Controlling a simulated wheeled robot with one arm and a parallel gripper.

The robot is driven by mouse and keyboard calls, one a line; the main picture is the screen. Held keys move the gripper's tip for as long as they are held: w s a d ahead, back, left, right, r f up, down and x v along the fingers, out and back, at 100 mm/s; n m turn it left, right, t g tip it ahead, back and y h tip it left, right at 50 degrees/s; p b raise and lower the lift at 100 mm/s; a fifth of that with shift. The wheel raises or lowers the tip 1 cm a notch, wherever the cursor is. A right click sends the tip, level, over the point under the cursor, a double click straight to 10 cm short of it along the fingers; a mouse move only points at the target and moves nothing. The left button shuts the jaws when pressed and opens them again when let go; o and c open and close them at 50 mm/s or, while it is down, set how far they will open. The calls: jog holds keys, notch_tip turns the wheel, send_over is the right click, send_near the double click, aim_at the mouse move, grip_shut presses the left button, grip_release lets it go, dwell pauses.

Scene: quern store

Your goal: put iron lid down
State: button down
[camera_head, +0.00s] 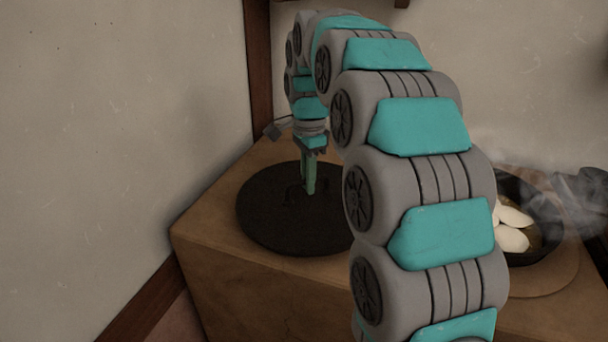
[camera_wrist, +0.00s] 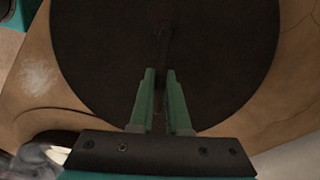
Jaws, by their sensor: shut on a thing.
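The iron lid (camera_head: 270,215) is a dark round disc at the left part of the counter in the head view. It fills much of the wrist view (camera_wrist: 100,50). My gripper (camera_head: 309,190) points down over the lid's middle, its green fingers shut on the lid's handle. In the wrist view the fingers (camera_wrist: 160,75) are close together, with the thin dark handle near their tips. The lid looks level and at or just above the counter top; I cannot tell whether it touches. My arm hides the lid's right edge in the head view.
The tan counter (camera_head: 215,235) has a narrow bare strip in front of the lid. A dark pan (camera_head: 548,240) with pale pieces (camera_head: 512,238) steams at the right, behind my arm. A wall and a dark wooden post (camera_head: 258,70) stand close behind and left.

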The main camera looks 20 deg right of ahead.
jog(key=c, duration=0.9)
grip_release()
jog(key=shift+r, duration=3.75)
jog(key=s+f+n, duration=0.1)
jog(key=s+n, duration=0.1)
jog(key=s, duration=0.2)
jog(key=s+f+n, duration=0.2)
jog(key=s, duration=0.3)
jog(key=s+f+n, duration=0.1)
jog(key=s+n, duration=0.1)
jog(key=s, duration=0.3)
jog(key=shift+s+a+f+n+g, duration=0.15)
jog(key=shift+f+n+g, duration=0.1)
jog(key=shift+n+g, duration=0.15)
jog(key=s+f+n, duration=0.4)
jog(key=s+f, duration=0.2)
jog(key=s, duration=0.5)
jog(key=s+f+n, duration=0.5)
jog(key=s+f, duration=0.1)
jog(key=s, duration=0.5)
jog(key=shift+s+f+g, duration=0.2)
jog(key=shift+g, duration=0.2)
